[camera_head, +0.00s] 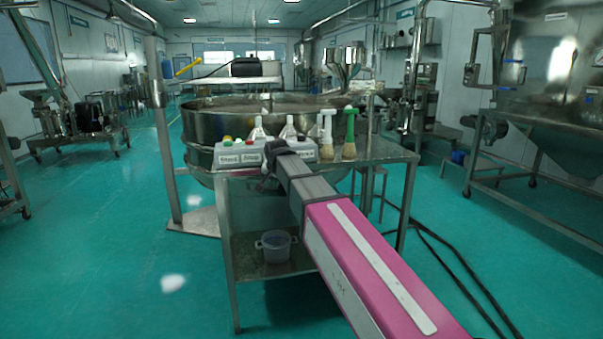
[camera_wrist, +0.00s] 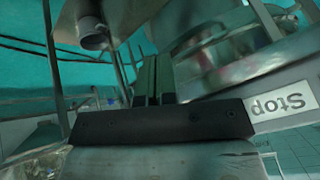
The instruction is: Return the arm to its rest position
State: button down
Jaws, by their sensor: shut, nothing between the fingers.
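My arm reaches forward from the bottom right of the head view, a pink link and then a grey one. My gripper (camera_head: 270,154) is the dark end of it, in front of a grey control box (camera_head: 228,158) with coloured buttons. In the wrist view my gripper (camera_wrist: 155,72) has its two fingers together, with nothing visible between them. A white label reading "Stop" (camera_wrist: 283,105) shows upside down close to its right. I cannot tell whether the gripper touches the box.
The box stands on a steel table (camera_head: 375,152) with a white-handled brush (camera_head: 326,135) and a green-handled brush (camera_head: 349,135). A bucket (camera_head: 276,246) sits on the lower shelf. Green floor is clear at left.

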jog(key=s+d+f+g, duration=0.1)
jog(key=s+d+f, duration=0.2)
jog(key=d+f, duration=0.25)
jog(key=s+d+f+n+g+h, duration=0.1)
jog(key=s+d+f, duration=0.1)
jog(key=d+f, duration=0.35)
jog(key=s+d+f+g, duration=0.1)
jog(key=s+d+f, duration=0.25)
jog(key=f, duration=0.35)
jog(key=s+d+f+n+g, duration=0.2)
jog(key=s+d+f+g, duration=0.1)
jog(key=s+d+f, duration=1.1)
jog(key=shift+s, duration=0.9)
